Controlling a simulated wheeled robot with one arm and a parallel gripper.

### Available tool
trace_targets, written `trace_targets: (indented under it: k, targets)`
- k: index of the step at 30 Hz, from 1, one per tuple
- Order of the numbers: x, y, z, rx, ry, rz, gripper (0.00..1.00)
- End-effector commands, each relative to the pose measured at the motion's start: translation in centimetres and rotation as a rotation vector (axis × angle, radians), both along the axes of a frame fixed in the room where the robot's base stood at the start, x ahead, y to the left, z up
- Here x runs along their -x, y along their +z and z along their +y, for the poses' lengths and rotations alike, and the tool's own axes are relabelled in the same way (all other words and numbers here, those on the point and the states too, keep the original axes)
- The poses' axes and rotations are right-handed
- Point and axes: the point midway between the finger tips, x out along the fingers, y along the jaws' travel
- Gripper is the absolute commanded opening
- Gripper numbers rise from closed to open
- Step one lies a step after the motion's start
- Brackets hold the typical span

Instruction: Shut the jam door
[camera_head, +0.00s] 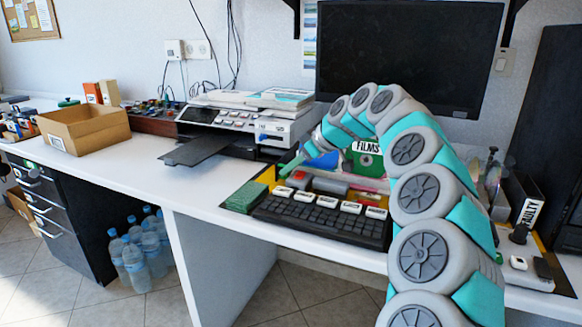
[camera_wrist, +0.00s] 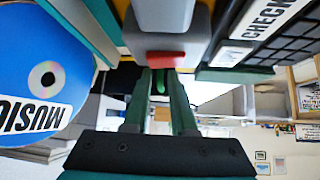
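The printer (camera_head: 240,117) stands on the white desk, left of my arm in the head view. A dark flat panel (camera_head: 208,149) juts out low from its front, lying nearly level; I cannot tell for sure that this is the jam door, and no jam label is readable. My gripper (camera_head: 290,166) is low over the desk, right of the printer and apart from the panel, its body partly hidden by my arm. In the wrist view my gripper (camera_wrist: 161,78) shows two green fingers with a narrow gap and nothing clearly held between them.
A black keyboard-like rack (camera_head: 325,218), a green block (camera_head: 246,196) and a green FILMS disc (camera_head: 367,158) are near my gripper. A blue MUSIC disc (camera_wrist: 40,85) is close in the wrist view. A cardboard box (camera_head: 85,128) stands left. The desk front left of the panel is clear.

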Motion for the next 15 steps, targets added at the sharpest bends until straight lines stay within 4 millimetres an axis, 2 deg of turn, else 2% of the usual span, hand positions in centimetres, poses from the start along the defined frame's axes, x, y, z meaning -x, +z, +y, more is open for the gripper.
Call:
trace_targets:
  k: [1,6,15]
  targets:
    - [-0.01,0.01,-0.01,0.000,0.000,0.000,0.17]
    - [-0.01,-0.01,-0.01,0.000,0.000,0.000,0.00]
    - [-0.02,0.01,-0.03,0.000,-0.001,0.000,0.00]
